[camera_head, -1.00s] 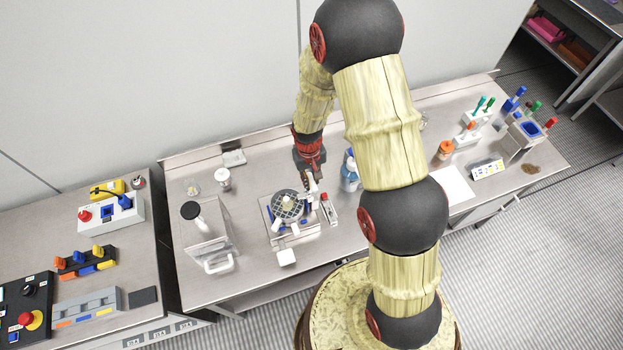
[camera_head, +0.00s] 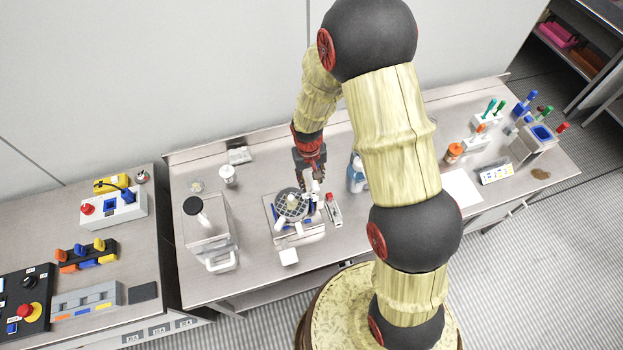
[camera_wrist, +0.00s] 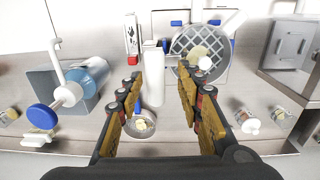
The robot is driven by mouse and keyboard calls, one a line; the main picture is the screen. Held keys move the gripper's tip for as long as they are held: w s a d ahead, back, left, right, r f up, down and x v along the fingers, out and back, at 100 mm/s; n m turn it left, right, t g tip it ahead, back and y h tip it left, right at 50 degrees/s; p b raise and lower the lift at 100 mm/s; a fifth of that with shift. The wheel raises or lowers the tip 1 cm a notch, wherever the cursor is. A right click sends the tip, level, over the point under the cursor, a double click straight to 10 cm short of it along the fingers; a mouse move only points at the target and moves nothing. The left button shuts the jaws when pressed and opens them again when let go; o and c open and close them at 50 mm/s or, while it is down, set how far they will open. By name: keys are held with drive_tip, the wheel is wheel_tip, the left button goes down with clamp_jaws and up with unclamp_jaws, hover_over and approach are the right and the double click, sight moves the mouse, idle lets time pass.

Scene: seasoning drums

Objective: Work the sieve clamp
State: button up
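The sieve (camera_head: 291,205) is a round grey mesh disc with a pale knob, on a small stand with blue and white parts. It also shows in the wrist view (camera_wrist: 188,44), beyond the right finger. A white upright post or lever (camera_wrist: 153,88), likely the clamp handle, stands beside the sieve and appears between my fingers in the wrist view. My gripper (camera_wrist: 160,88) is open, its two tan fingers on either side of the post in that picture. Contact cannot be told. In the head view my gripper (camera_head: 311,180) is just behind the sieve's right side.
A blue-capped bottle (camera_wrist: 88,82) stands left of my gripper in the wrist view.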

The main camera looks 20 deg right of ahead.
wheel_tip(320, 180, up, 12)
drive_tip(key=shift+a, duration=0.2)
idle(0.4)
idle(0.5)
drive_tip(key=s+d+f+t+b, duration=0.1)
drive_tip(key=s+t+b, duration=0.1)
drive_tip(key=s+b, duration=0.8)
drive_tip(key=s+d+f+t+b, duration=0.1)
drive_tip(key=s+f+t+b, duration=0.1)
drive_tip(key=s+b, duration=0.8)
drive_tip(key=t+b, duration=0.1)
drive_tip(key=b, duration=0.7)
drive_tip(key=shift+s+d+t, duration=0.15)
drive_tip(key=shift+d+t, duration=0.05)
drive_tip(key=shift+t, duration=0.1)
